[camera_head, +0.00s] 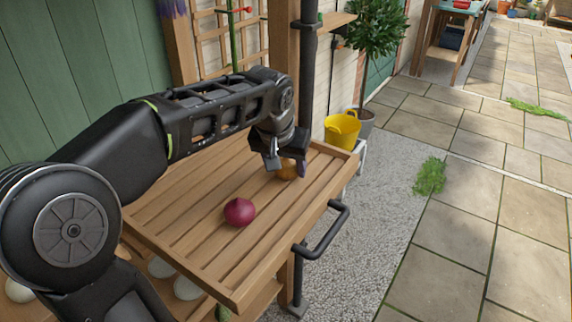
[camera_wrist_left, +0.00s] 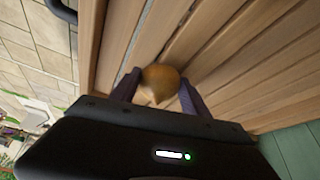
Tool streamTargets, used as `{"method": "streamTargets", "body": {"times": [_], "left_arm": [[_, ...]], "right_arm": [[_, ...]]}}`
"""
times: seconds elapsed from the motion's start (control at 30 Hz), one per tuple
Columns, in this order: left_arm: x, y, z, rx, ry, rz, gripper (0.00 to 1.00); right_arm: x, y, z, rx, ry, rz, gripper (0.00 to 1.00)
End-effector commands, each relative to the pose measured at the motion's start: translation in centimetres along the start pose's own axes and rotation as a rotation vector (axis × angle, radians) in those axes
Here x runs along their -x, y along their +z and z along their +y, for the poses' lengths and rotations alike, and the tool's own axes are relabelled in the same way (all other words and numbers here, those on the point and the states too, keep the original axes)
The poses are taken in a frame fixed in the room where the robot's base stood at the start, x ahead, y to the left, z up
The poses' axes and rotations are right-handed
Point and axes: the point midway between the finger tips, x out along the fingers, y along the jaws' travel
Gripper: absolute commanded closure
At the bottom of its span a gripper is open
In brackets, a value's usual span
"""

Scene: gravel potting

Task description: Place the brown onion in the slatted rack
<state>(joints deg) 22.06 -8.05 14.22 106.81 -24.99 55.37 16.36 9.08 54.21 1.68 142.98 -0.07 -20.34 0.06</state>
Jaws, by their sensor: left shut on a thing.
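The brown onion (camera_head: 287,170) is at the far right part of the slatted rack (camera_head: 190,203), partly hidden by my left gripper (camera_head: 286,168). In the left wrist view the onion (camera_wrist_left: 160,82) sits between the two fingers of the left gripper (camera_wrist_left: 160,90), which is shut on it. The slats show right behind the onion; I cannot tell whether it touches them. A red onion (camera_head: 239,212) lies on the slats nearer the front. My right gripper is not in view.
A black handle (camera_head: 328,230) sticks out from the rack's right side. A dark post (camera_head: 307,80) stands just behind the gripper. A yellow bucket (camera_head: 342,130) is beyond the far end. Pale round things (camera_head: 186,288) lie below the rack. Slats around the red onion are clear.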

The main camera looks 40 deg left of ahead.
Motion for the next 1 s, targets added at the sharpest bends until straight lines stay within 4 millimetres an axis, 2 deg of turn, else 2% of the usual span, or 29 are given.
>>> {"method": "streamTargets", "body": {"times": [0.03, 0.27, 0.67, 0.77, 1.0], "left_arm": [[-0.1, 0.0, 0.0, 0.0, 0.0, 0.0, 0.44], [-0.1, 0.0, 0.0, 0.0, 0.0, -0.001, 0.25], [0.5, -0.2, 0.0, 0.0, 0.0, 0.001, 0.24], [1.5, -0.2, 0.0, -0.001, 0.0, 0.002, 0.24], [6.1, -0.2, 0.0, 0.0, 0.0, 0.005, 0.24]], "right_arm": [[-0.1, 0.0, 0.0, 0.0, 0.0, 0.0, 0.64], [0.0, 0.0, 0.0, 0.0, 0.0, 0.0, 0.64], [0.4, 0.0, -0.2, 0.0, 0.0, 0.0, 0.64], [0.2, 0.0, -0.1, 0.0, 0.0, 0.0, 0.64], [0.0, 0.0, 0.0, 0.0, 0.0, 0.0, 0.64]]}}
